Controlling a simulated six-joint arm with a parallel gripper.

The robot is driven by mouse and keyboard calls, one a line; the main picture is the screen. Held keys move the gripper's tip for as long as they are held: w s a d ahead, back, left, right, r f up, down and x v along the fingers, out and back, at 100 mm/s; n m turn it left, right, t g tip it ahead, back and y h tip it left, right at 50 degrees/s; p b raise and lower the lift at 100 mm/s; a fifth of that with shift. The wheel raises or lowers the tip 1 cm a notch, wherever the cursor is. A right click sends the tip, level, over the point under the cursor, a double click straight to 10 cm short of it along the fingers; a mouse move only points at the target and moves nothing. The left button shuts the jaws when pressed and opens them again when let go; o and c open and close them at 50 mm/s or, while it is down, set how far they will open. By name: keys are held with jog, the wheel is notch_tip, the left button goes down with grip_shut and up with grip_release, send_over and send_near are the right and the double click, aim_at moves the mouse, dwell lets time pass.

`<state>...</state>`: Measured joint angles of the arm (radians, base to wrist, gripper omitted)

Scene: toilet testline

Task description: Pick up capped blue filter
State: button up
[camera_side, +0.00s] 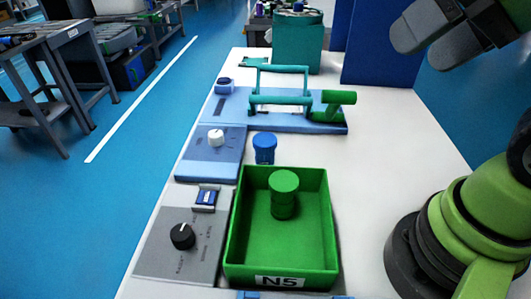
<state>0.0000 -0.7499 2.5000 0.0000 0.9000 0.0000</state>
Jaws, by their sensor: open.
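A blue cylindrical piece with a wider cap-like top (264,147), which looks like the capped blue filter, stands upright on the white table, just behind the green bin (331,232). My gripper (428,46) is at the upper right, raised above the table and well apart from the blue piece. Its two dark grey fingers are open, with nothing seen between them. Part of the gripper is cut off by the picture's edge.
A capped green cylinder (284,193) stands inside the bin, which is labelled N5. Panels with a white knob (216,137) and a black knob (182,236) lie left. A blue fixture with a teal handle (281,69) stands behind. The white table (395,145) is clear at right.

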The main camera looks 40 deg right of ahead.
jog(key=shift+o, duration=0.6)
jog(key=n+g+h, duration=0.2)
jog(key=n+g, duration=0.5)
jog(key=n, duration=0.4)
send_over(264, 139)
jog(key=f, duration=1.3)
jog(key=d+f, duration=0.1)
jog(key=f, duration=0.5)
jog(key=shift+w+f, duration=0.1)
jog(key=shift+f, duration=0.25)
jog(key=f, duration=0.3)
jog(key=a+f, duration=0.1)
jog(key=f, duration=0.1)
jog(key=shift+f, duration=0.35)
